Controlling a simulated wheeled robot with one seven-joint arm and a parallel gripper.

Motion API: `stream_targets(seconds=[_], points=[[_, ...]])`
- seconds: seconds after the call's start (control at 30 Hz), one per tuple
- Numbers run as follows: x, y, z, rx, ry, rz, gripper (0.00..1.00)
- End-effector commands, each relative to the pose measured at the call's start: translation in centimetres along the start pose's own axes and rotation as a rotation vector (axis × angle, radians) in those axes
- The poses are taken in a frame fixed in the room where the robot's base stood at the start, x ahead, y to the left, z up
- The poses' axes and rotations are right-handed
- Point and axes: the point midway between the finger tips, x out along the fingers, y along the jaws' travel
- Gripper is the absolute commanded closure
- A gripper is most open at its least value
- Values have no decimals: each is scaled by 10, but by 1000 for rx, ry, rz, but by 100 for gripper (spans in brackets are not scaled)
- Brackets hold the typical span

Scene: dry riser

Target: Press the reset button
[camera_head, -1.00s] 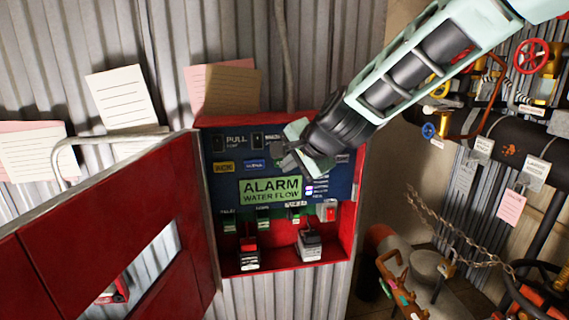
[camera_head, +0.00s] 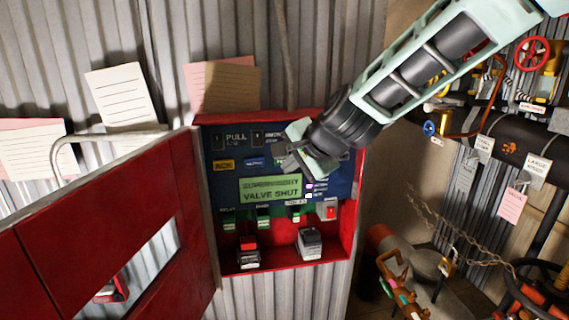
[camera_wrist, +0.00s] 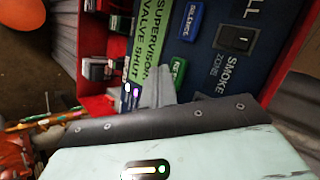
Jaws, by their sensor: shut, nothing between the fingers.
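The green button (camera_wrist: 178,73), its label partly readable as RESET, is on the blue alarm panel face (camera_wrist: 205,60) in the wrist view. It is partly covered by my gripper (camera_wrist: 162,92), whose grey fingertips are shut and empty beside it. I cannot tell whether they touch it. The green display (camera_head: 270,189) reads SUPERVISORY VALVE SHUT.
A blue SILENCE button (camera_wrist: 190,21) and a yellow button (camera_head: 224,165) are near the green one. Small switches (camera_head: 310,243) stand below in the red cabinet (camera_head: 285,268). Its open red door (camera_head: 110,225) spreads left. Pipes and valves (camera_head: 500,130) fill the right.

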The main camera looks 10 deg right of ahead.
Motion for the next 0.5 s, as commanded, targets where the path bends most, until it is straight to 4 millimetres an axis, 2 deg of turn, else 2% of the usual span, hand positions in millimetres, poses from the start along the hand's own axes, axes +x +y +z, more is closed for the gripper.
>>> stream_targets(seconds=[0.3, 0.5], points=[[-1, 1, 1, 0, 0, 0, 100], [-13, 10, 10, 0, 0, -1, 100]])
